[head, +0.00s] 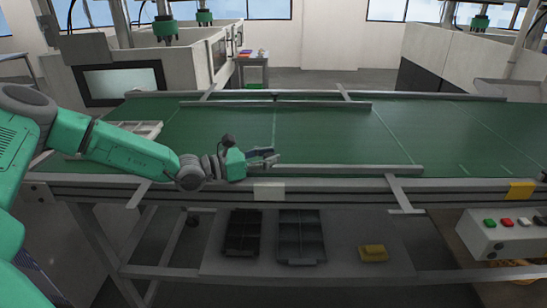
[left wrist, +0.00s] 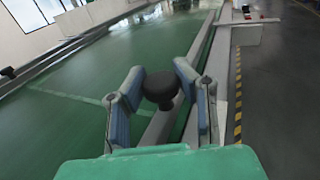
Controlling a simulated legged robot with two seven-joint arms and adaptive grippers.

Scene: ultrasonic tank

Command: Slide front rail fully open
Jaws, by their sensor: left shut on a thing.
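The front rail (head: 350,170) is a long grey bar along the near edge of the green conveyor belt (head: 320,135). It also shows in the left wrist view (left wrist: 158,128), running away from me. A round black knob (left wrist: 160,87) stands on the rail between the two blue-grey fingers of my left gripper (left wrist: 160,80). My left gripper is shut on this knob; in the head view the gripper (head: 264,157) is at the rail's left part and hides the knob. My right gripper is in neither view.
A similar rear rail (head: 300,104) runs along the belt's far side. A light tray (head: 140,129) lies on the belt at left, behind my arm. A control box with buttons (head: 505,235) is at the lower right. The belt's middle and right are clear.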

